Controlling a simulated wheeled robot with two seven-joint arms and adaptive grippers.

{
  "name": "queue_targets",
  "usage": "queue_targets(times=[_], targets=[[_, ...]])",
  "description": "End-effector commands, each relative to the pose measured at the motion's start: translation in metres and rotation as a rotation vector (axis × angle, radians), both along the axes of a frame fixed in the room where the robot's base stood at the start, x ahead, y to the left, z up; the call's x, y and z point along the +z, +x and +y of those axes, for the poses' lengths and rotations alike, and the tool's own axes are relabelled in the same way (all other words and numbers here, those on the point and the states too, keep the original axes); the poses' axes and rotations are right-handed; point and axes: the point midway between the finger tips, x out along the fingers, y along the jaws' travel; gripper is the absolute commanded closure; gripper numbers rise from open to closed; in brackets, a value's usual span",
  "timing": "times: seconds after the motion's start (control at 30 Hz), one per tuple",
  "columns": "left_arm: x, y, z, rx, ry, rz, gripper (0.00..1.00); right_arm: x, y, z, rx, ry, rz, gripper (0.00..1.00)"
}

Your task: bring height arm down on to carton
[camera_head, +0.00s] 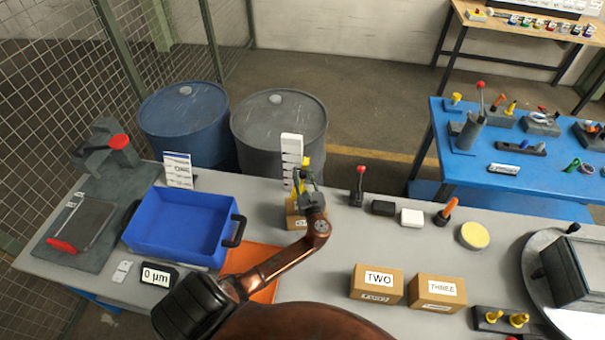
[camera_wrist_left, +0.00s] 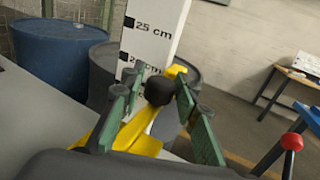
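The height gauge is a white upright scale (camera_head: 291,145) with black marks; it fills the upper middle of the left wrist view (camera_wrist_left: 152,35). Its yellow height arm (camera_head: 305,162) crosses in front of the scale and ends towards me in a black knob (camera_wrist_left: 159,90). My left gripper (camera_head: 306,186) is at the arm; in the left wrist view its green-padded fingers (camera_wrist_left: 157,98) stand apart on either side of the knob, nearer on the right. A brown carton (camera_head: 296,217) stands below, partly hidden by my gripper. Whether the arm touches it is hidden.
A blue tray (camera_head: 184,262) and an orange mat (camera_head: 262,258) lie left of the carton. Cartons TWO (camera_head: 377,292) and THREE (camera_head: 437,306) stand to the front right. A red-knobbed lever (camera_head: 359,185) stands right of the gauge. Two drums (camera_head: 278,125) stand behind the bench.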

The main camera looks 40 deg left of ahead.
Motion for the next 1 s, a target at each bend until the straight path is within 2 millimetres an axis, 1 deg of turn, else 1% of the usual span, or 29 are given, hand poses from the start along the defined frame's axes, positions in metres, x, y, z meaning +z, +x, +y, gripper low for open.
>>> queue_targets(times=[0.03,0.13,0.17,0.33,0.4,0.53,0.67,0.8,1.0], targets=[[0.000,0.000,0.000,0.000,0.000,0.000,0.66,0.000,0.000,0.001,-0.001,0.001,0.000,0.60],[0.000,0.000,0.000,-0.001,0.001,-0.001,0.60,0.000,0.000,0.003,-0.001,0.003,0.000,0.60],[0.000,0.000,0.000,-0.001,0.001,-0.001,0.59,0.000,0.000,0.003,-0.001,0.003,-0.001,0.60],[0.000,0.001,0.000,-0.001,0.001,-0.001,0.59,0.000,0.000,0.003,-0.002,0.003,0.000,0.60],[0.000,0.000,-0.001,-0.001,0.001,-0.001,0.59,0.000,-0.001,0.000,0.001,0.000,0.001,0.60],[0.000,-0.005,-0.008,-0.003,-0.001,0.000,0.59,0.000,-0.001,-0.001,0.001,-0.001,0.001,0.60],[-0.001,-0.018,-0.024,-0.002,-0.001,0.000,0.59,0.000,-0.001,-0.001,0.001,0.000,0.001,0.60],[-0.001,-0.037,-0.047,-0.002,-0.002,0.000,0.59,0.000,-0.001,0.000,0.000,0.000,0.001,0.60],[-0.001,-0.061,-0.076,-0.001,-0.004,0.000,0.59,0.000,0.000,0.000,0.000,0.000,0.000,0.60]])
